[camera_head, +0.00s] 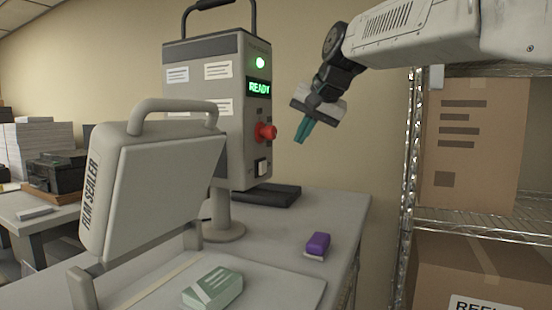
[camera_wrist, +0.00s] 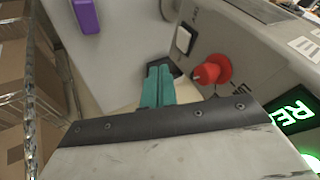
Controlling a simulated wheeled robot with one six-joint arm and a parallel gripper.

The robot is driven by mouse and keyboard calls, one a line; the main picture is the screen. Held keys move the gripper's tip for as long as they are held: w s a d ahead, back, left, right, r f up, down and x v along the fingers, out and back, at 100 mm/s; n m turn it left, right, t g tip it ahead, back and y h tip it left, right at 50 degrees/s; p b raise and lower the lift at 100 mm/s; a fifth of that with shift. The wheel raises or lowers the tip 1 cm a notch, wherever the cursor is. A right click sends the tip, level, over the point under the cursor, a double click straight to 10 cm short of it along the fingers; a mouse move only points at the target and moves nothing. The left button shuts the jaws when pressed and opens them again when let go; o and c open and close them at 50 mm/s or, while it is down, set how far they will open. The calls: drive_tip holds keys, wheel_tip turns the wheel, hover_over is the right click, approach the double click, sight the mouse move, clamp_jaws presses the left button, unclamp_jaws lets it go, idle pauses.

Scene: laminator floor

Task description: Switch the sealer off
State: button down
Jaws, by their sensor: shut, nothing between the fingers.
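The film sealer (camera_head: 150,185) stands on the grey table with its lid raised and its handle on top. Its grey control box (camera_head: 205,110) stands behind on a post. The box's side panel has a lit green lamp (camera_head: 260,63), a green display reading READY (camera_head: 259,87), a red knob (camera_head: 266,132) and a white rocker switch (camera_head: 261,167). In the wrist view the red knob (camera_wrist: 212,70) and white switch (camera_wrist: 185,39) lie beyond the fingers. My gripper (camera_head: 304,131) has teal fingers, shut and empty, to the right of the red knob and apart from it.
A purple block (camera_head: 317,244) and a pale green packet (camera_head: 213,288) lie on the table. A wire shelf with cardboard boxes (camera_head: 468,145) stands at the right. A side table with paper stacks (camera_head: 38,148) and a dark printer-like machine (camera_head: 57,172) is at the left.

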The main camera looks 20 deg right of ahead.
sight(263, 168)
drive_tip(key=w+a+f, duration=0.5)
drive_tip(key=w+f, duration=0.3)
idle(0.5)
